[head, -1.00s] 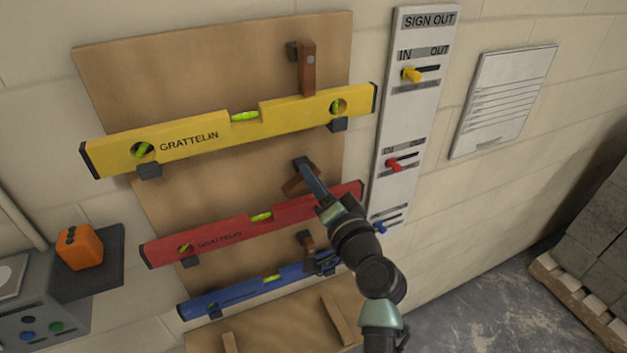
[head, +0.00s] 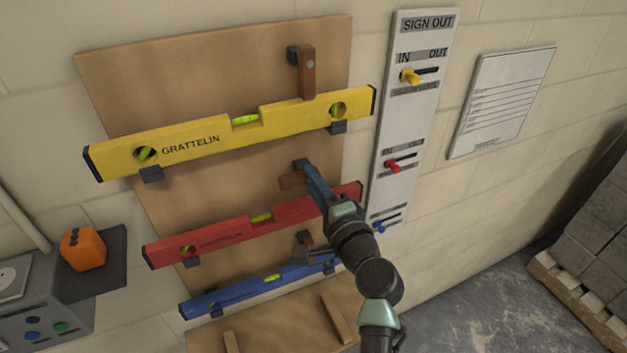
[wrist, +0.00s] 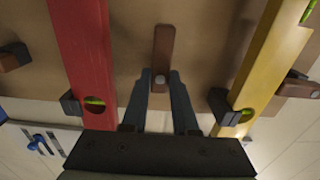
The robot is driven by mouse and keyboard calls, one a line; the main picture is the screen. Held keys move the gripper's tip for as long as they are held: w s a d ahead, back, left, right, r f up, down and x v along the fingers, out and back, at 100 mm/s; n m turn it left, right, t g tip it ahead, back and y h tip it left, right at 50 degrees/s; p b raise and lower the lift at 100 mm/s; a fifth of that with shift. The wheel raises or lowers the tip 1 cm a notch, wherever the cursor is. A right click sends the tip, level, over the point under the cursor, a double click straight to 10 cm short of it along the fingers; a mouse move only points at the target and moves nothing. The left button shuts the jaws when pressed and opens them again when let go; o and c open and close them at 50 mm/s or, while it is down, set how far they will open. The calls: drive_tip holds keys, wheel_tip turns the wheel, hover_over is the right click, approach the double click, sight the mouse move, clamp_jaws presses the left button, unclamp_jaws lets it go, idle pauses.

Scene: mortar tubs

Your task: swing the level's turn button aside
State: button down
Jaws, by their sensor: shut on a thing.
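The red level (head: 235,232) rests on dark brackets on the brown board, and it shows on the left in the wrist view (wrist: 82,50). Its brown turn button (head: 292,181) lies about level, pointing left in the head view, in the gap above the red level and apart from it. In the wrist view the turn button (wrist: 164,50) points away from me, with its pale screw head near my fingertips. My gripper (wrist: 160,78) is shut on the button's pivot end, one finger on each side. In the head view my gripper (head: 312,178) partly hides that end.
The yellow level (head: 200,139) hangs above with its own upright turn button (head: 307,70). The blue level (head: 240,294) hangs below, its button (head: 303,246) close to my wrist. A sign-out board (head: 408,120) with sliders stands right of the brown board (head: 200,55).

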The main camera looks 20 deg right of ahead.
idle(0.3)
drive_tip(key=c, duration=0.7)
unclamp_jaws()
drive_tip(key=shift+s, duration=0.1)
drive_tip(key=s+b, duration=0.1)
drive_tip(key=s, duration=0.5)
drive_tip(key=s+b, duration=0.2)
drive_tip(key=s, duration=0.4)
drive_tip(key=shift+s+d, duration=0.2)
drive_tip(key=shift+s, duration=0.2)
